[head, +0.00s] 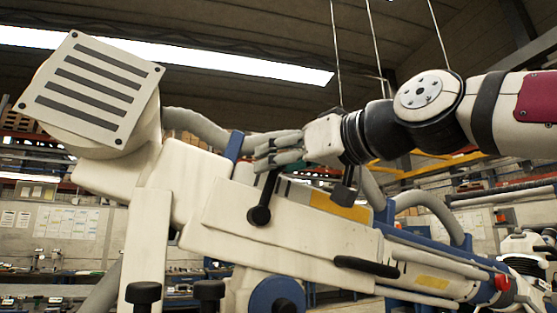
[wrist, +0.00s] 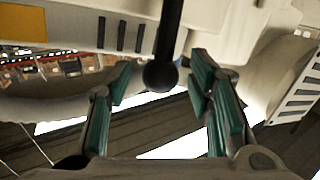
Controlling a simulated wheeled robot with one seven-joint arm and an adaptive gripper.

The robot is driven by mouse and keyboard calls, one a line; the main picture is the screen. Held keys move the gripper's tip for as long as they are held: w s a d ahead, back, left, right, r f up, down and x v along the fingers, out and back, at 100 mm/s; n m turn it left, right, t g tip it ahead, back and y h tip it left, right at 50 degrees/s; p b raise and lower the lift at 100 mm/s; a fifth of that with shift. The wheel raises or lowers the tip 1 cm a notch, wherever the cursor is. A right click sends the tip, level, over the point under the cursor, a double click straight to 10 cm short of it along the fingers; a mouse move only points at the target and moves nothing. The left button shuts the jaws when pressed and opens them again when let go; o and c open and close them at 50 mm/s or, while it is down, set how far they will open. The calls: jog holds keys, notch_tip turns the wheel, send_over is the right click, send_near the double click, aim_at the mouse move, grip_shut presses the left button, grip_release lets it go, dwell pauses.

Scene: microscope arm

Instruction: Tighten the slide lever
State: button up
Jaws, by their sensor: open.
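The slide lever (head: 265,196), a black rod with a round hub at its lower end, stands on the side of the large white machine arm (head: 290,228). Its upper end meets my gripper's fingers in the head view. My gripper (head: 260,155) is open and reaches in from the right at that upper end. In the wrist view, the lever (wrist: 171,28) comes down from the top and ends in a black ball. The ball lies between the tips of my open gripper (wrist: 161,78), with a gap visible on each side.
A second black lever-like part (head: 345,190) is close below my wrist. A long black handle (head: 366,267) sits lower on the machine. A boxy white head with dark slots (head: 88,88) stands at upper left. Grey hoses (head: 200,125) run behind the machine.

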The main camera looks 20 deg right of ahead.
jog(key=shift+w+a, duration=0.2)
jog(key=shift+w, duration=0.4)
grip_shut()
